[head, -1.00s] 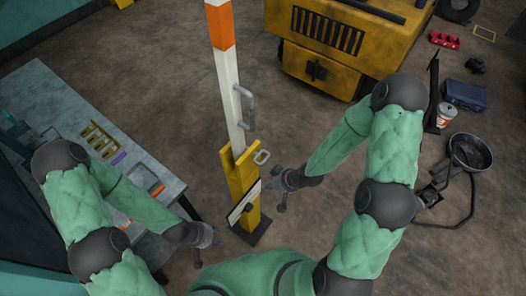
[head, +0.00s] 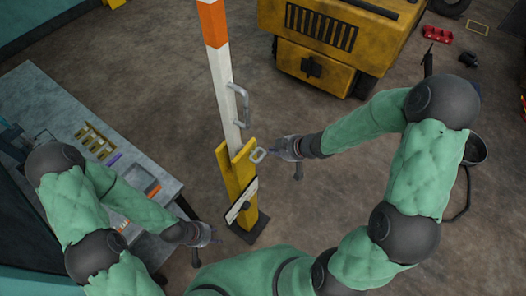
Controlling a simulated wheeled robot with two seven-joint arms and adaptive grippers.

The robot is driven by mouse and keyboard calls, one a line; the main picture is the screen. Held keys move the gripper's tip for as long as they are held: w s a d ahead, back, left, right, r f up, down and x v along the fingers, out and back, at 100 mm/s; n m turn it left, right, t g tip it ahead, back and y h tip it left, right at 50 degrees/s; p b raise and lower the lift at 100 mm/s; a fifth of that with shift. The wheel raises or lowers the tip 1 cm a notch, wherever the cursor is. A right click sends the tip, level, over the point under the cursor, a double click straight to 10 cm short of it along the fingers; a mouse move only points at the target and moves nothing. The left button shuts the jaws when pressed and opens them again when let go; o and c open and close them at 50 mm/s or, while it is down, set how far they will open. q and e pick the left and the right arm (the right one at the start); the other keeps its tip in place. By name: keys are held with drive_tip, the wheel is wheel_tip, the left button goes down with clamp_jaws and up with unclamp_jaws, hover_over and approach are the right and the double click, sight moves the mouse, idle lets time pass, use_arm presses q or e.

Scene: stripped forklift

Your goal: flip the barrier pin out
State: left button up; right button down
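The barrier (head: 226,95) is an upright white and orange pole standing in a yellow post (head: 237,178). The barrier pin (head: 258,155) is a pale ring-shaped handle on the right side of the post's top. My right gripper (head: 276,153) is just right of the pin, its tip pointing at the ring. I cannot tell whether it touches the ring, or how far its fingers are apart. My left gripper (head: 217,238) hangs low, left of the post's base and away from the pin; its finger state is too small to tell.
A grey handle (head: 243,104) sticks out of the pole above the pin. A black and white plate (head: 242,200) is on the post's front. A workbench (head: 75,100) stands at left, a yellow forklift (head: 325,50) at the back.

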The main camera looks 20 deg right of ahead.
sight(255, 153)
drive_tip(key=b+x, duration=0.3)
drive_tip(key=x, duration=0.7)
drive_tip(key=shift+s+a+b, duration=0.1)
drive_tip(key=shift+b, duration=0.2)
drive_tip(key=shift+s+r, duration=0.1)
drive_tip(key=s+d+p, duration=0.2)
drive_tip(key=s+d, duration=0.2)
drive_tip(key=s, duration=0.1)
drive_tip(key=shift+s+d, duration=0.2)
drive_tip(key=shift+s, duration=0.05)
